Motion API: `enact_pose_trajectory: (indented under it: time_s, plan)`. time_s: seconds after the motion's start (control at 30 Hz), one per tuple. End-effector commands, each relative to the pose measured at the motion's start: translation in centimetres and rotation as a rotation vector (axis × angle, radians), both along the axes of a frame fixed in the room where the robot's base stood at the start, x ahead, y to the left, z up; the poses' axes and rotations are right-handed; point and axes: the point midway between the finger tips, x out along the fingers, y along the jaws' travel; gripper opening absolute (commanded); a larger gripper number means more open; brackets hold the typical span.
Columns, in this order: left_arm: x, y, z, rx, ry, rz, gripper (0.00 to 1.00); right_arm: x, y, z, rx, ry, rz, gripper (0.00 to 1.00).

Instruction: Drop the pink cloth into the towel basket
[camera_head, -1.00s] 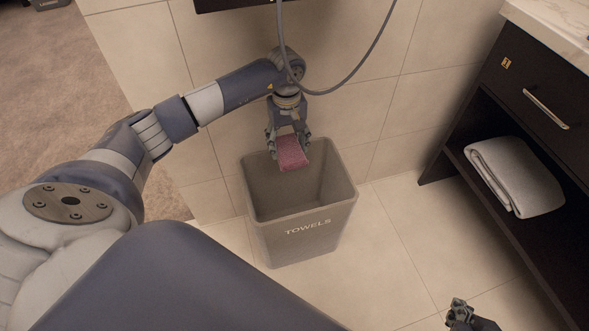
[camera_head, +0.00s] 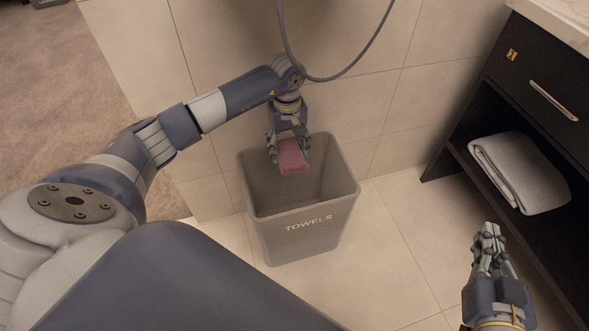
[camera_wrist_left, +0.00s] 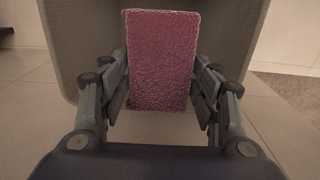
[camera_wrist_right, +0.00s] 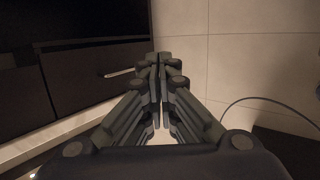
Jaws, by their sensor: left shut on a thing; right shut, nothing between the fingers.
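The pink cloth (camera_head: 292,156) is a folded block held in my left gripper (camera_head: 288,158), which is shut on it. In the left wrist view the cloth (camera_wrist_left: 162,62) sits between the two fingers. The towel basket (camera_head: 306,226) is a grey-beige open bin marked "TOWELS" on the floor. In the head view the cloth appears over the bin's opening, near its back rim. My right gripper (camera_head: 489,232) is shut and empty, right of the bin; its closed fingers also show in the right wrist view (camera_wrist_right: 160,62).
A dark shelf unit with a drawer (camera_head: 540,85) stands at the right. A folded white towel (camera_head: 520,172) lies on its shelf. A tiled wall is behind the bin, with a grey cable (camera_head: 345,70) in front of it. The tiled floor around the bin is clear.

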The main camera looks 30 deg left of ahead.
Motion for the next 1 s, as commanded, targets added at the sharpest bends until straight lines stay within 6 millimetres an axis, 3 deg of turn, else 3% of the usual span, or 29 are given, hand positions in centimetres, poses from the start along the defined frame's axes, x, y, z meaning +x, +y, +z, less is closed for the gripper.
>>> enact_pose_trajectory:
  time_s: [0.2, 0.53, 0.57, 0.67, 1.0]
  plan:
    - [0.0, 0.0, -0.5, 0.0, 0.0, 0.0, 0.35, 0.4, 0.3, 1.5, 0.019, -0.076, 0.005, 0.0]
    - [0.0, 0.0, -0.6, 0.0, 0.0, 0.0, 0.35, 0.5, 0.4, 1.8, 0.023, -0.091, 0.006, 0.0]
    - [0.0, 0.0, -0.6, 0.0, 0.0, 0.0, 0.6, 0.5, 0.4, 1.8, 0.023, -0.091, 0.006, 0.0]
    - [0.0, 0.0, -0.6, 0.0, 0.0, 0.0, 0.81, 0.5, 0.4, 1.8, 0.022, -0.09, 0.005, 0.0]
    - [0.0, 0.0, -0.5, 0.0, 0.0, 0.0, 0.81, 0.5, 0.4, 1.8, 0.022, -0.088, 0.006, 0.0]
